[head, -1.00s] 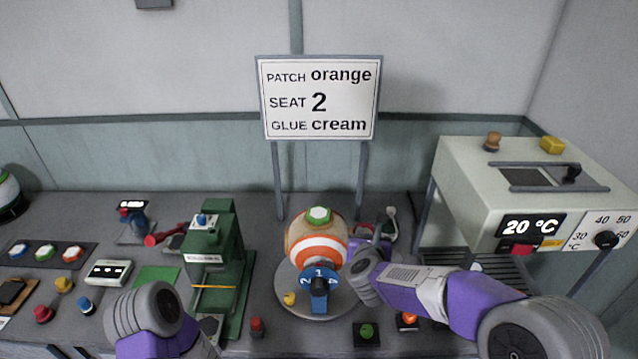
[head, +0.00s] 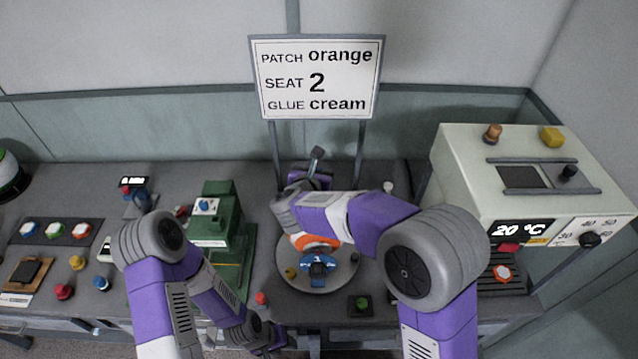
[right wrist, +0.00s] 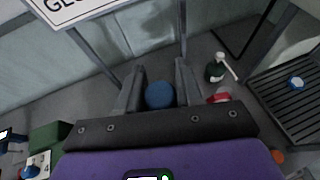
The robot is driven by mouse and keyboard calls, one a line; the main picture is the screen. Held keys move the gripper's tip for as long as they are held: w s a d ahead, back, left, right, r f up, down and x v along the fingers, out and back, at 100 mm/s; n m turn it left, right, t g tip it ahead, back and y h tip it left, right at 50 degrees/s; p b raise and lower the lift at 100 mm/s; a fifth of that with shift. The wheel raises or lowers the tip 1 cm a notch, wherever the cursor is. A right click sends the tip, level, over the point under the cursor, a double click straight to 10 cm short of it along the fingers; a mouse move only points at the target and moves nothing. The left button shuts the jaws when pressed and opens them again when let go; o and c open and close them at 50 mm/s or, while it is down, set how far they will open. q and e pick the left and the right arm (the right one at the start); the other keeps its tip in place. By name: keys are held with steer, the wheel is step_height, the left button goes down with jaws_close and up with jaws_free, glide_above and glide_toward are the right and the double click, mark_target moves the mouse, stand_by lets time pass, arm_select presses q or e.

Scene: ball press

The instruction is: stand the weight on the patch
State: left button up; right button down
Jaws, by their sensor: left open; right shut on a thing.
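My right gripper (head: 317,156) is behind the ball in the head view, its arm passing above it. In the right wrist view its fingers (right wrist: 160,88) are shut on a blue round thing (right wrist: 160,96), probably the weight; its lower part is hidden. The striped ball (head: 316,242) sits on a round grey plate (head: 338,281). My right arm covers its top, so the patch there does not show. A blue numbered piece (head: 318,265) stands in front of the ball. My left gripper (head: 278,338) is open and empty near the table's front edge.
A green press (head: 222,222) stands left of the ball. A sign (head: 316,78) stands behind. A small bottle (right wrist: 215,70) shows right of my fingers.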

steer(key=shift+w+f, duration=0.1)
steer(key=shift+f, duration=2.2)
steer(key=shift+f, duration=0.15)
steer(key=c, duration=0.7)
jaws_free()
steer(key=shift+c, duration=0.2)
steer(key=b+v, duration=0.1)
steer(key=v, duration=1.1)
